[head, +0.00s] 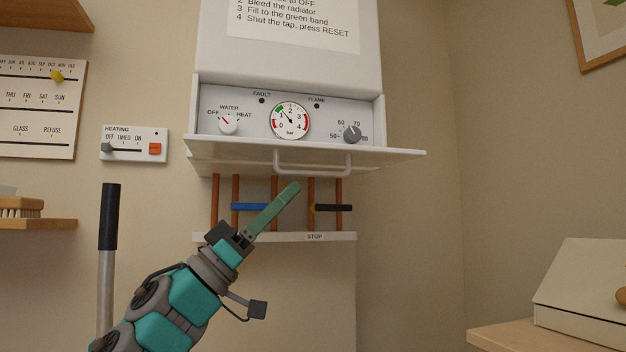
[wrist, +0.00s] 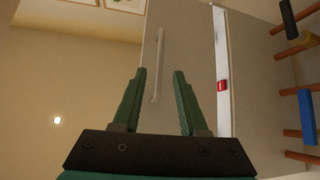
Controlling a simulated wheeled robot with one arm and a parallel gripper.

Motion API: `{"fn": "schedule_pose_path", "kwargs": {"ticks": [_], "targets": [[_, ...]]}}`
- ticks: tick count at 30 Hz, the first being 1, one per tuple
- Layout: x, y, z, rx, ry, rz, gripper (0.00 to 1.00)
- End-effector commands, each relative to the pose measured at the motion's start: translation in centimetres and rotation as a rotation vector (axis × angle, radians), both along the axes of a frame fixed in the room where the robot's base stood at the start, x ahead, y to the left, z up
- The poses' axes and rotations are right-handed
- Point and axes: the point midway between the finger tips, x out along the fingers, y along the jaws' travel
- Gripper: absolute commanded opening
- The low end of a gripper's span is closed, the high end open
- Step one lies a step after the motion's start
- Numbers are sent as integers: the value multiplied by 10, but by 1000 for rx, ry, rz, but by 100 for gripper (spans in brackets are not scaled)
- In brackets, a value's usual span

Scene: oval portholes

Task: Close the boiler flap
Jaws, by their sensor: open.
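The boiler flap (head: 390,154) hangs open below the white boiler, folded out roughly level beneath the control panel (head: 190,118). A pale bar handle (head: 313,175) runs along its near side. My gripper (head: 294,186) points up and right, below the flap and close under the handle in the head view. In the wrist view my gripper (wrist: 159,72) is open, with two green fingers apart and nothing held between them. The flap (wrist: 188,40) and its handle (wrist: 157,90) show beyond the fingers there. I cannot tell whether a finger touches the handle.
Copper pipes (head: 274,190) with a blue lever (head: 249,207) and a black lever (head: 334,208) hang under the boiler, above a ledge marked STOP (head: 335,237). A heating switch (head: 133,144) is on the wall at left. A box (head: 585,290) stands at lower right.

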Motion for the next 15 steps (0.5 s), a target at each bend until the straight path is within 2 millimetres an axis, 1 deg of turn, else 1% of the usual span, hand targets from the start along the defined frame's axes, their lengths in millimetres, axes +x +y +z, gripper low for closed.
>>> {"fn": "schedule_pose_path", "kwargs": {"ticks": [1,7,12,15], "targets": [[3,-7,5,5,1,-2,42],[13,-28,27,7,3,-5,42],[20,-40,40,5,5,-3,42],[21,-44,44,3,5,-3,42]]}}
